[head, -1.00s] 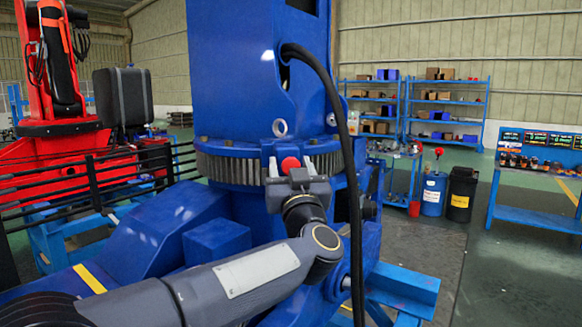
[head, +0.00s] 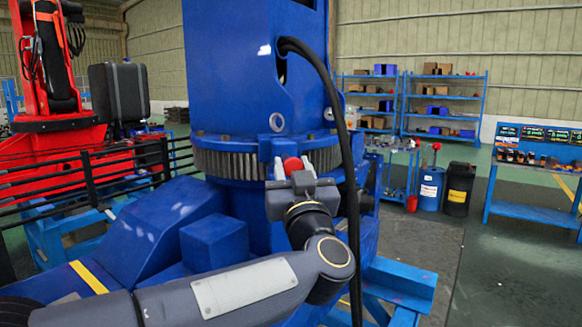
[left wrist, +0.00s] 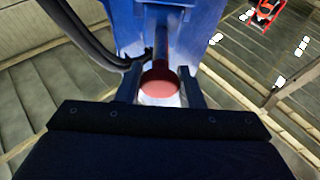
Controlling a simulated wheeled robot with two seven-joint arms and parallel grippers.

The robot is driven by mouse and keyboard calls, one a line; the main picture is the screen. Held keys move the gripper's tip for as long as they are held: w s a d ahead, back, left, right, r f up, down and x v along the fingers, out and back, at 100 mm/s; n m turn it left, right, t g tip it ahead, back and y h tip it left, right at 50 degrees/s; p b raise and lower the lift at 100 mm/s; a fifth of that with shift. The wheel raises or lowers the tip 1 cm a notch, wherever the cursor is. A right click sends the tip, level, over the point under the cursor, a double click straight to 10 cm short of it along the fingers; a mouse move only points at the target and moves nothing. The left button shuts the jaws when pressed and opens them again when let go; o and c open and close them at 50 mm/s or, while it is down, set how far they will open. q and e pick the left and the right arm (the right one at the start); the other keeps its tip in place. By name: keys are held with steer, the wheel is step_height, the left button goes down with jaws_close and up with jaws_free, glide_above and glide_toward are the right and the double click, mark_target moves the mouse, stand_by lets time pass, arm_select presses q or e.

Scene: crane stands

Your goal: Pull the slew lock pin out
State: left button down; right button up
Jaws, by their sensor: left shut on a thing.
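The slew lock pin shows as a red round knob (head: 292,165) in front of the toothed ring (head: 222,163) of the blue crane column (head: 228,75). My left gripper (head: 289,169) is shut on it, one finger on each side of the knob. In the left wrist view the red knob (left wrist: 159,86) sits between the two fingers, with a blue-grey shaft (left wrist: 161,42) beyond it leading toward the blue crane. I cannot tell how much of the pin is still in its hole. My right gripper is not in view.
A black hose (head: 338,120) hangs down just right of my left gripper. Blue crane base blocks (head: 215,243) stand below and left. A black railing (head: 90,170) and a red crane (head: 45,150) are at the left. Shelves, drums and a workbench (head: 530,208) stand back right.

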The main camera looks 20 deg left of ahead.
arm_select(q)
steer(key=c, duration=1.4)
jaws_free()
steer(key=shift+d+f, duration=0.15)
steer(key=shift+c, duration=0.2)
steer(key=o, duration=0.4)
steer(key=shift+s, duration=0.25)
steer(key=b+v, duration=0.2)
steer(key=v, duration=0.5)
steer(key=shift+s+d+b, duration=0.2)
steer(key=shift+s+b, duration=0.1)
steer(key=shift+b, duration=0.05)
